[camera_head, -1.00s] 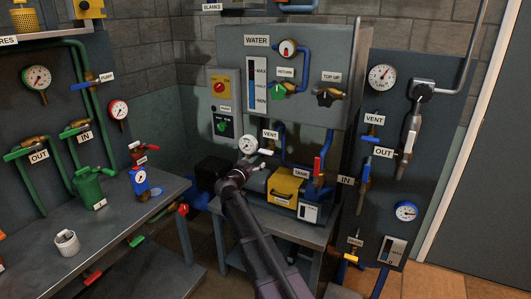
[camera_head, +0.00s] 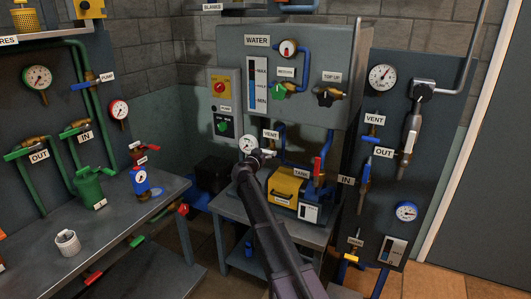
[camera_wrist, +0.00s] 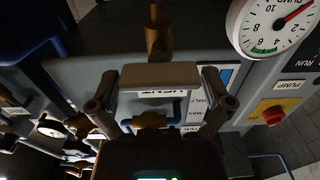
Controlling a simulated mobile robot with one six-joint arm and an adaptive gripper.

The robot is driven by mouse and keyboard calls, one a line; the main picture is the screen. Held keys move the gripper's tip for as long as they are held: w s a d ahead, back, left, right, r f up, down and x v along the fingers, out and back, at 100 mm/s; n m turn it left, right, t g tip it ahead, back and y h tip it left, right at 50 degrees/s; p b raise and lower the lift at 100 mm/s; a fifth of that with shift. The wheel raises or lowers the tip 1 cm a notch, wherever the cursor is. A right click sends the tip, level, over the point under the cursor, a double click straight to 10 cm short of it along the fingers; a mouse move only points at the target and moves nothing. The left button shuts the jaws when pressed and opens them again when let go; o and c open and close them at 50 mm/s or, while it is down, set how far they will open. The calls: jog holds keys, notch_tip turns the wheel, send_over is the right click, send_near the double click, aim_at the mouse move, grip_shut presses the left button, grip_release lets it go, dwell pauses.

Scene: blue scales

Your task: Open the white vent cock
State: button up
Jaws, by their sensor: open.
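The vent cock is beneath the VENT label (camera_head: 271,134) on the water unit in the head view. Only a small pale part of it (camera_head: 268,152) shows beside my arm. My gripper (camera_head: 246,160) is there, in front of the pump gauge, its fingers hard to make out. In the wrist view my gripper (camera_wrist: 160,97) is open, one finger on each side. A pale, shaded bar (camera_wrist: 160,76) lies across the gap, below a brass fitting (camera_wrist: 157,35). It looks like the vent cock's handle. I cannot tell whether the fingers touch it.
A pump gauge (camera_wrist: 275,22) is close at upper right in the wrist view. The yellow box (camera_head: 286,186) and the red-handled tank valve (camera_head: 318,170) stand right of my arm. The water panel (camera_head: 310,110) rises behind. A workbench (camera_head: 110,225) is at left.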

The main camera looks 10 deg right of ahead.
jog(key=shift+c, duration=0.2)
jog(key=c, duration=0.7)
jog(key=shift+c, duration=0.2)
jog(key=shift+n, duration=0.4)
jog(key=n, duration=0.7)
jog(key=shift+w+a+n, duration=0.1)
jog(key=shift+n, duration=0.3)
jog(key=n, duration=0.4)
jog(key=shift+f+n, duration=0.1)
jog(key=shift+n, duration=0.2)
jog(key=n, duration=0.4)
jog(key=shift+f+n, duration=0.1)
jog(key=shift+n, duration=0.3)
